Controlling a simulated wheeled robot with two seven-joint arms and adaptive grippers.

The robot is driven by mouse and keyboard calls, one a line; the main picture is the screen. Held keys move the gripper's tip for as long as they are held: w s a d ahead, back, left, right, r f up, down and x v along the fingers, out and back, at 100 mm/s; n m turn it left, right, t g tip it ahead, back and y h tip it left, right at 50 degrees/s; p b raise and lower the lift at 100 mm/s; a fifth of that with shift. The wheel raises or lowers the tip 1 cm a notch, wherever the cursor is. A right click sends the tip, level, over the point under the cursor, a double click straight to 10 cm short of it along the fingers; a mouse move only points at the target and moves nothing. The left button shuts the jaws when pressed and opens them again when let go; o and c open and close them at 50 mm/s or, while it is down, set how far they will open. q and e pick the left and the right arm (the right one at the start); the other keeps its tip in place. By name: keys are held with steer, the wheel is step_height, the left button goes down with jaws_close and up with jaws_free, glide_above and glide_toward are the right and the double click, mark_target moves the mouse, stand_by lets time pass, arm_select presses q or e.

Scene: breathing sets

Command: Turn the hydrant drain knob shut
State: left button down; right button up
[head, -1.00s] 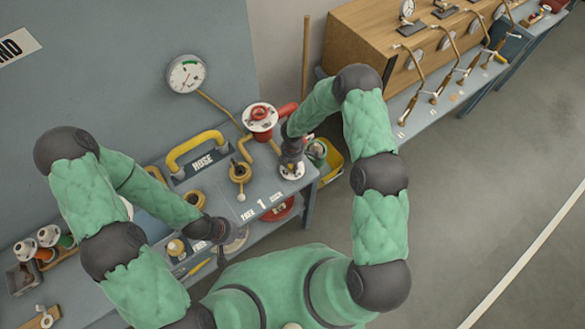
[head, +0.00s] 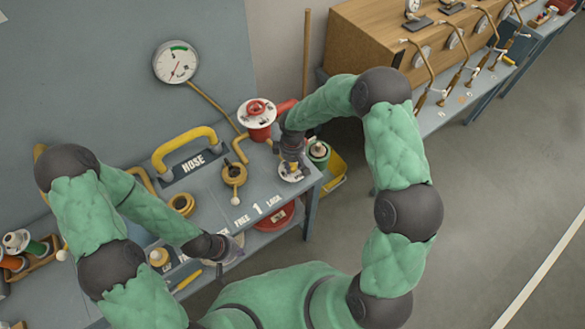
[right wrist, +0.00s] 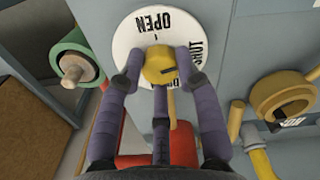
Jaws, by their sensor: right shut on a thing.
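The drain knob (right wrist: 158,66) is yellow and sits at the centre of a white round plate (right wrist: 125,42) in the right wrist view. The plate reads OPEN at the top and SHUT at the right; lower lettering is partly hidden. A dark mark on the knob lies on its right side, toward SHUT. My right gripper (right wrist: 157,80) is shut on the knob, with fingers on both sides. In the head view the plate (head: 293,172) is at the bench's right end, under my right gripper (head: 292,160). My left gripper (head: 228,248) is low over the bench front; its fingers are unclear.
A red-topped valve (head: 257,115) stands just behind the plate. A yellow fitting (head: 233,174) and a yellow HOSE handle (head: 184,150) are to the left. A yellow bin (head: 332,175) is beside the bench's right end. Floor at the right is clear.

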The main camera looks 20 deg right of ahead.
mark_target(292, 166)
steer(key=shift+a+f+m+b, duration=0.1)
steer(key=shift+m+b, duration=0.9)
steer(key=shift+m, duration=0.2)
steer(key=o, duration=1.1)
steer(key=shift+o, duration=0.2)
step_height(292, 166, up, 12)
